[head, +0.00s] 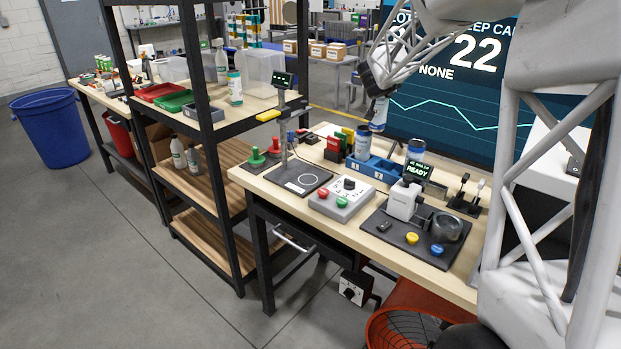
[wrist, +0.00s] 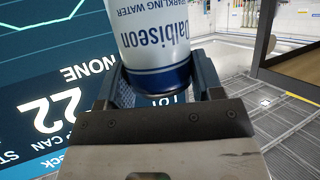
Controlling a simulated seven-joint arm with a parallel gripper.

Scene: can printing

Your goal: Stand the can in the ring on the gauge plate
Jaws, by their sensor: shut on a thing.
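My gripper (head: 377,93) is shut on a white and blue can (head: 379,117), held in the air above the back of the workbench. In the wrist view the can (wrist: 152,38) sits between the two fingers, with its blue band close to the gripper. The gauge plate (head: 291,187) is a dark square plate at the left end of the bench, with a post and small display beside it. A thin pale ring (head: 310,179) is marked on it, and it looks empty. The can is well apart from the plate, up and to its right.
A blue tray (head: 375,170) with another can (head: 362,142) stands below my gripper. A grey button box (head: 342,198) and a dark-based printer station (head: 405,203) fill the bench front. Red and green stamps (head: 257,158) stand left of the plate. A large screen (head: 450,90) rises behind.

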